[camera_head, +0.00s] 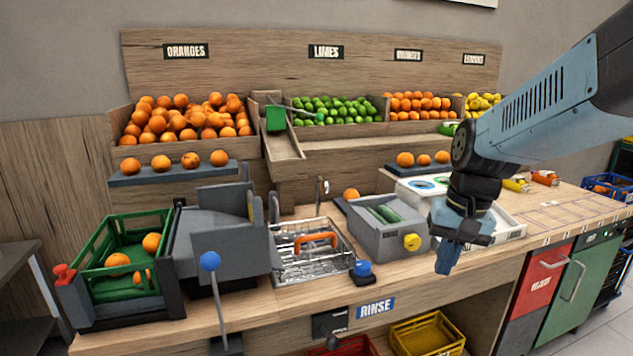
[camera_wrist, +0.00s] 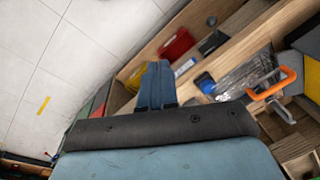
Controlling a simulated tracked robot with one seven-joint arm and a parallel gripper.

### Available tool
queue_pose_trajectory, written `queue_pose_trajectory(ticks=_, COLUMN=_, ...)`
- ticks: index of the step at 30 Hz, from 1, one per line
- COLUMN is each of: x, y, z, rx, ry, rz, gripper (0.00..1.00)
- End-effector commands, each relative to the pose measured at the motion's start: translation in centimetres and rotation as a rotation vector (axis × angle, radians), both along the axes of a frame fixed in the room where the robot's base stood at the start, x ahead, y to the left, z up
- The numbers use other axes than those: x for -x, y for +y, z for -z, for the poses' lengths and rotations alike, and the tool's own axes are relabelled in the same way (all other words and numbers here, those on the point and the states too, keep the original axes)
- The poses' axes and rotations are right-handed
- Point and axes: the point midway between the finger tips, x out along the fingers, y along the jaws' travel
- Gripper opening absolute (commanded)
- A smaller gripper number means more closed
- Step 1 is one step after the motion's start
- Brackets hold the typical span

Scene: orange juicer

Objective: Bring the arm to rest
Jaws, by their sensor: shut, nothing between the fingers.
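My gripper (camera_head: 447,258) hangs at the right of the head view, pointing down, its blue fingers together and empty. It is in front of the counter's front edge, right of the grey box with the yellow knob. In the wrist view the shut fingers (camera_wrist: 155,86) show at the middle, with the floor to their left and the counter to their right. My arm comes in from the upper right of the head view and bends down at the wrist. The gripper appears to touch nothing.
The counter (camera_head: 290,300) holds a green crate (camera_head: 95,246) with oranges, a grey juicer (camera_head: 212,235), a sink (camera_head: 310,262) with an orange handle, and a grey box (camera_head: 378,238). Fruit bins (camera_head: 122,118) stand behind. A yellow crate (camera_head: 428,335) sits below. Open floor (camera_wrist: 50,70) lies before the counter.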

Motion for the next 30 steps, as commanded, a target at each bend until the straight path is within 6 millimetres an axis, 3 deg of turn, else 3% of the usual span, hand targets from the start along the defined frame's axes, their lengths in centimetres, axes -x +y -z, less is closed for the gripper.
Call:
queue_pose_trajectory(ticks=9, x=3.4, y=-0.3, z=-4.3, rx=0.105, ry=-0.256, rz=-0.122, gripper=0.00)
queue_pose_trajectory(ticks=15, x=5.1, y=-0.6, z=-6.1, rx=0.154, ry=-0.381, rz=-0.178, gripper=0.00)
queue_pose_trajectory(ticks=30, x=5.9, y=-0.8, z=-6.9, rx=0.178, ry=-0.437, rz=-0.204, gripper=0.00)
